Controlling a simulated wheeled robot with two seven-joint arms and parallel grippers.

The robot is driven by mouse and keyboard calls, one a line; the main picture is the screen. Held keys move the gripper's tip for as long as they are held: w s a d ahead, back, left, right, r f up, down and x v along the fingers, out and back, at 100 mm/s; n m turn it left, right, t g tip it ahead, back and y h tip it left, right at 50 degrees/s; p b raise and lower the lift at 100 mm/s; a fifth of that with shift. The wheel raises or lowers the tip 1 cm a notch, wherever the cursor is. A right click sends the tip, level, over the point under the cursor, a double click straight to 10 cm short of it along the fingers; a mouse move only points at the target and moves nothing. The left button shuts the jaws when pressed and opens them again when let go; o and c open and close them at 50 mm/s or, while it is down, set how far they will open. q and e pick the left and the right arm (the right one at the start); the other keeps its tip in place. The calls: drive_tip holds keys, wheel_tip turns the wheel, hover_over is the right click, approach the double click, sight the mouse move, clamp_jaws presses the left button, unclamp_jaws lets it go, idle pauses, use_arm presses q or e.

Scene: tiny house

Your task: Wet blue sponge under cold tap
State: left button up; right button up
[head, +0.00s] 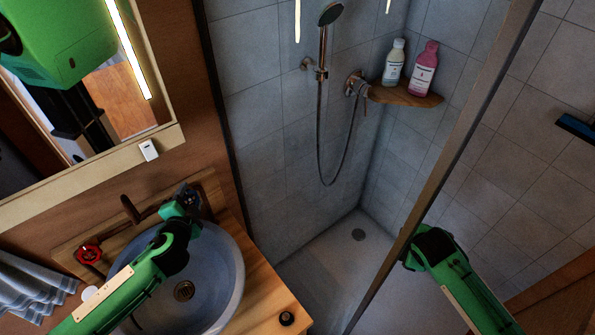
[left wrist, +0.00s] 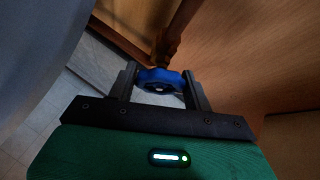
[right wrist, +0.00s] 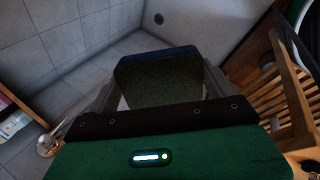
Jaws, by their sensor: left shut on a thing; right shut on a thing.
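A blue tap handle (left wrist: 152,75), on a brown pipe, sits between the fingers of my left gripper (left wrist: 164,88), which is shut on it. In the head view my left gripper (head: 188,203) is at the back right rim of the round basin (head: 232,262); a dark spout (head: 130,209) stands to its left. No water stream is visible. My right gripper (right wrist: 160,88) is shut on the sponge (right wrist: 158,82), blue along its far edge with a dark face towards the camera. The sponge does not show in the head view, where my right arm is at the right.
A red tap handle (head: 89,253) is left of the spout. A striped towel (head: 35,290) hangs at left. A shower stall with a metal frame post (head: 450,160), a shower head (head: 330,13) and two bottles on a wooden corner shelf (head: 405,96) lies to the right.

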drive_tip(key=shift+r, duration=0.3)
use_arm(q)
drive_tip(key=o, duration=1)
drive_tip(key=shift+c, duration=0.2)
drive_tip(key=shift+s, duration=0.15)
use_arm(e)
drive_tip(key=shift+f, duration=0.1)
use_arm(q)
drive_tip(key=shift+s, duration=0.25)
use_arm(e)
drive_tip(key=shift+f, duration=0.15)
wheel_tip(320, 180, down, 4)
drive_tip(key=b, duration=0.4)
use_arm(q)
drive_tip(key=v, duration=1.1)
drive_tip(key=shift+r, duration=0.25)
drive_tip(key=shift+s, duration=0.1)
